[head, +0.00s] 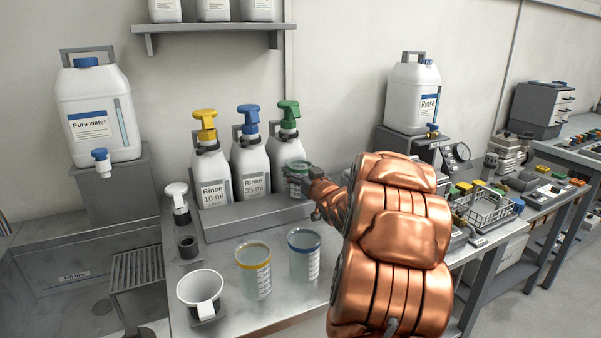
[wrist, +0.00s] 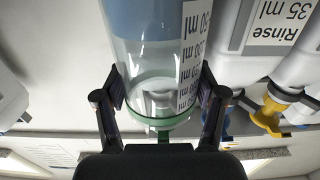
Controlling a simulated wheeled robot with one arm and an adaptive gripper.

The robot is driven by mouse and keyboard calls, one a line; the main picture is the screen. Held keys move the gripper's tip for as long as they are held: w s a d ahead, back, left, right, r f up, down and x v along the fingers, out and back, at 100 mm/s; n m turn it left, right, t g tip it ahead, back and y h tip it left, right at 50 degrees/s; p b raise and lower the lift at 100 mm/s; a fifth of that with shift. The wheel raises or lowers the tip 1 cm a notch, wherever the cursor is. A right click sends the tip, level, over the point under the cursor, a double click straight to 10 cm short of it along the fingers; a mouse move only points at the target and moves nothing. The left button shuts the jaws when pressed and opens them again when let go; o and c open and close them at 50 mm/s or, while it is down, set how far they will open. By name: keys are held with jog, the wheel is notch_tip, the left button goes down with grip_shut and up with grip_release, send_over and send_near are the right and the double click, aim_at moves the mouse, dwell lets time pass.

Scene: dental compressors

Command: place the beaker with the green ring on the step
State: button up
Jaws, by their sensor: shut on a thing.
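The clear beaker with the green ring (head: 297,168) is in my gripper (head: 308,183), in front of the green-pump bottle. In the wrist view the beaker (wrist: 150,60) fills the middle, its green ring (wrist: 165,122) nearest the camera. The gripper fingers (wrist: 162,92) press on both its sides. The step (head: 255,216) is the grey ledge along the front of the rinse bottles. My gripper and the beaker are at its right end. My arm hides part of this area, and I cannot tell whether the beaker's base touches the step.
A yellow-ringed beaker (head: 253,272) and a blue-ringed beaker (head: 304,256) stand on the bench in front of the step. Rinse bottles with yellow (head: 211,178), blue (head: 250,165) and green pumps (head: 283,148) stand behind.

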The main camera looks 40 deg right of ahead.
jog(key=o, duration=1.3)
jog(key=v, duration=1.2)
jog(key=shift+r, duration=0.15)
